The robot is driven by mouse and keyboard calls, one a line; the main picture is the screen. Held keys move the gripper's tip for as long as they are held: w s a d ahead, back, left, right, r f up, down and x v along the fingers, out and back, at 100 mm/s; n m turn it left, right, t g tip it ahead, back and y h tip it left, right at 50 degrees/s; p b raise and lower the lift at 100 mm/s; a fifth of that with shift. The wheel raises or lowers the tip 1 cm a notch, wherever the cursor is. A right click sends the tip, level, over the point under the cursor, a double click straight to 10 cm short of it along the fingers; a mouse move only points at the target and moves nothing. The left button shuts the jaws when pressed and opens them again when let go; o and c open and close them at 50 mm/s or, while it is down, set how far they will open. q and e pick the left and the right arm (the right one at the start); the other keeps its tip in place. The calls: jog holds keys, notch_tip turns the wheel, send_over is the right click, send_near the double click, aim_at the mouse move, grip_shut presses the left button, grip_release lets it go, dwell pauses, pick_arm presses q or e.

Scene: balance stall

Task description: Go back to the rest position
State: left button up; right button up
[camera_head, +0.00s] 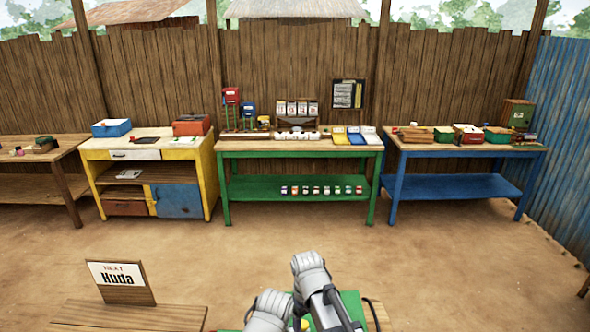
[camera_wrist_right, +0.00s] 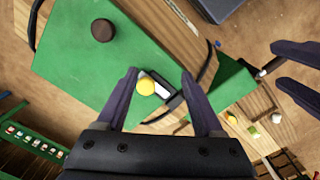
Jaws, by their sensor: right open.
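In the right wrist view my right gripper (camera_wrist_right: 160,85) has its two dark fingers spread apart over a green board (camera_wrist_right: 75,75). A round yellow knob (camera_wrist_right: 146,86) and a small white and dark piece show between the fingers; neither appears clamped. Two more dark fingers, which look like my left gripper (camera_wrist_right: 275,64), come in from the right edge with a gap between them and nothing visibly held. In the head view my arm links are folded together at the bottom middle and hide most of the green board (camera_head: 352,305); the gripper fingers cannot be made out there.
A green table (camera_head: 300,149) with goods stands at the back, between a yellow cabinet (camera_head: 118,153) and a blue table (camera_head: 460,187). A wooden sign reading "Huda" (camera_head: 120,279) stands at the front left. The dirt floor between is clear.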

pick_arm(q)
notch_tip(320, 180, down, 9)
jog(key=b, duration=0.6)
jog(key=shift+r, duration=0.2)
pick_arm(e)
jog(key=s+d+f+m, duration=0.2)
jog(key=s+f+m, duration=0.1)
jog(key=s+f, duration=0.5)
jog(key=s, duration=0.3)
jog(key=shift+s+f+m+h, duration=0.25)
jog(key=shift+s+m+h, duration=0.1)
jog(key=shift+m+h, duration=0.05)
jog(key=shift+d, duration=0.1)
